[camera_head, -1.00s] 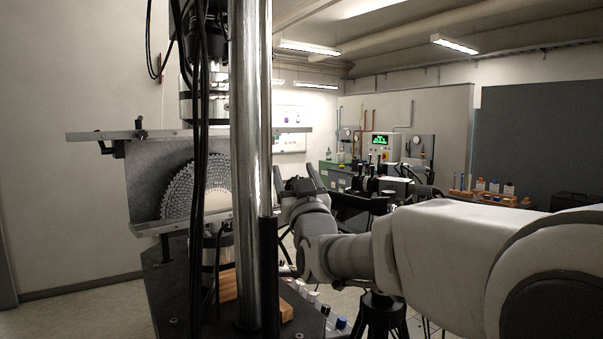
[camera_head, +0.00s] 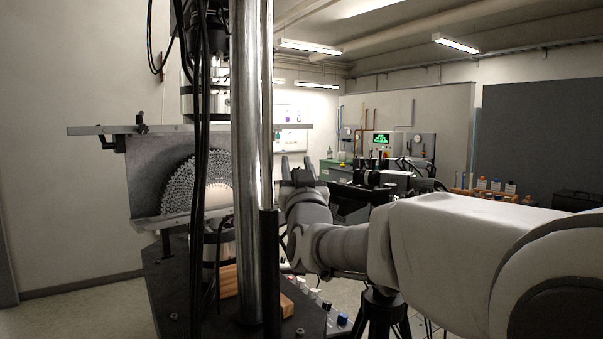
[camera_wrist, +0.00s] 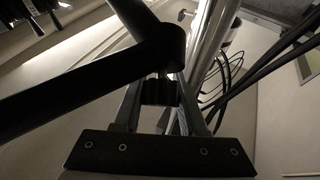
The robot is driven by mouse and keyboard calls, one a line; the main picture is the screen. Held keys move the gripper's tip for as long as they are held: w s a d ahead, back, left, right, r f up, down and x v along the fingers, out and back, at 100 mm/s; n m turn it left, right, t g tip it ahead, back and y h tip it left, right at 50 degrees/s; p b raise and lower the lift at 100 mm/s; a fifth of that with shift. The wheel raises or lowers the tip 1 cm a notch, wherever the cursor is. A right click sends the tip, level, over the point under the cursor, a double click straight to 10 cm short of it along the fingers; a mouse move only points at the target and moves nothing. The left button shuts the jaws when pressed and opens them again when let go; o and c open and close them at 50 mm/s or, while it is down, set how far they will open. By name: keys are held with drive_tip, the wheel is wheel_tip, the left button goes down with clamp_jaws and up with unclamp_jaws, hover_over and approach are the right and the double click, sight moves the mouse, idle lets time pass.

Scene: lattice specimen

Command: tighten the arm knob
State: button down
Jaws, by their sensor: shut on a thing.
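The black arm knob (camera_wrist: 160,92) shows in the wrist view, below the round joint of a black jointed arm (camera_wrist: 165,48). My gripper (camera_wrist: 158,98) has one finger on each side of the knob and is shut on it. The finger tips are partly hidden by the black arm. In the head view my gripper (camera_head: 297,168) points upward just right of the shiny steel column (camera_head: 252,150). I cannot make out the knob in that view.
A test machine with hanging black cables (camera_head: 200,110) and a grey plate holding a lattice specimen (camera_head: 190,185) stands at the left. In the wrist view, loose cables (camera_wrist: 228,85) and a bright metal rod (camera_wrist: 212,35) lie right of the knob. A bench with instruments is behind.

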drive_tip(key=shift+m, duration=0.3)
drive_tip(key=shift+c, duration=2.2)
unclamp_jaws()
drive_tip(key=b+v, duration=0.2)
drive_tip(key=v, duration=1.5)
drive_tip(key=shift+s+b, duration=0.3)
drive_tip(key=shift+b, duration=0.1)
drive_tip(key=shift+a+r, duration=0.1)
